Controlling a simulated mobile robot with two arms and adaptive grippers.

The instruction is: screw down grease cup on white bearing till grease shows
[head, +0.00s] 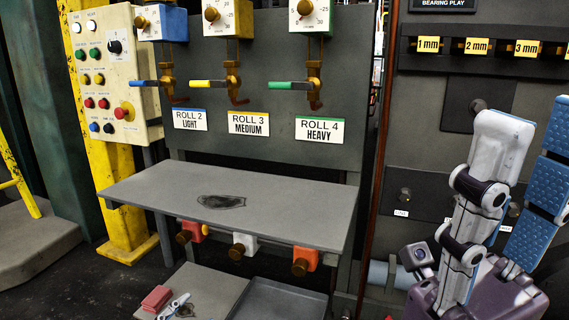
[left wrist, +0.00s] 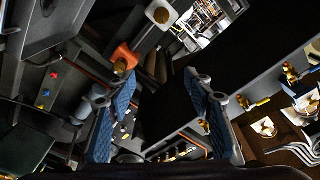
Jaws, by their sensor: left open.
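The white bearing (head: 245,241) is under the front of the grey table, between a red and an orange one. Its brass grease cup (head: 237,252) points toward me. Both also show small at the top of the left wrist view, the bearing (left wrist: 150,22) with its cup (left wrist: 162,15). I cannot tell whether grease shows. My left gripper (head: 535,120) is right of the table in the head view, well apart from the bearing. Its blue-padded fingers (left wrist: 148,88) are spread and empty in the left wrist view. My right gripper is not in view.
The orange bearing (head: 306,258) is nearest my gripper; the red bearing (head: 191,230) is farthest left. The grey tabletop (head: 290,205) overhangs them. Below are a tray (head: 280,303) and a shelf (head: 215,283) with a red block (head: 156,299). Oil valves with levers hang above the table.

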